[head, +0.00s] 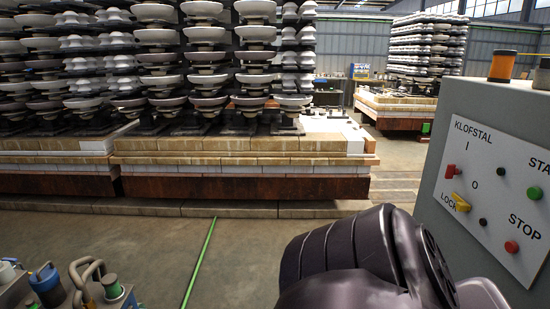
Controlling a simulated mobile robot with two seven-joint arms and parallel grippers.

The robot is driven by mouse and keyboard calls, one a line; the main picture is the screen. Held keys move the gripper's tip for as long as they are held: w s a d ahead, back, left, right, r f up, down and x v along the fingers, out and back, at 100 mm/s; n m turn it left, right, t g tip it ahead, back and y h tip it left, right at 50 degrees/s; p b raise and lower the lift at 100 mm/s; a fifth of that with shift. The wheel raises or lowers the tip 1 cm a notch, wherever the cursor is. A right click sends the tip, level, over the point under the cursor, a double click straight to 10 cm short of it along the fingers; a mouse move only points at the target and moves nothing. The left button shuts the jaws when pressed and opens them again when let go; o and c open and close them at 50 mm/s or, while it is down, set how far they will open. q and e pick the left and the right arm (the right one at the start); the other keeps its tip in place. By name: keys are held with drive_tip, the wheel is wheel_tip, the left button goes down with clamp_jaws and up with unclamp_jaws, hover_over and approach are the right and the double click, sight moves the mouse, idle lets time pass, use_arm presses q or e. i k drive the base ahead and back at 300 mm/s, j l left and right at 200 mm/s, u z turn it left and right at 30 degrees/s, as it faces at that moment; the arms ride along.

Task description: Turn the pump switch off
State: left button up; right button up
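A grey control box (432,190) stands at the right with a white panel (490,200) facing left. The panel reads KLOFSTAL, I, O, LOCK, STOP and a cut-off STA. It carries a red switch (450,171), a yellow knob (460,203), a green button (534,193), a red button (511,247) and small black knobs. I see no label reading pump, so I cannot tell which is the pump switch. A black jointed link of my arm fills the bottom centre, left of the panel and overlapping the box's lower part. Neither gripper shows.
Stacked insulators (200,70) stand on a brick-edged platform (245,160) at the left, with another stack (428,50) behind. Blue and grey fittings with hoses (85,285) sit at bottom left. A green line (200,262) crosses the open floor.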

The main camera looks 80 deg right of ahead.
sight(451, 171)
drive_tip(key=z, duration=3.85)
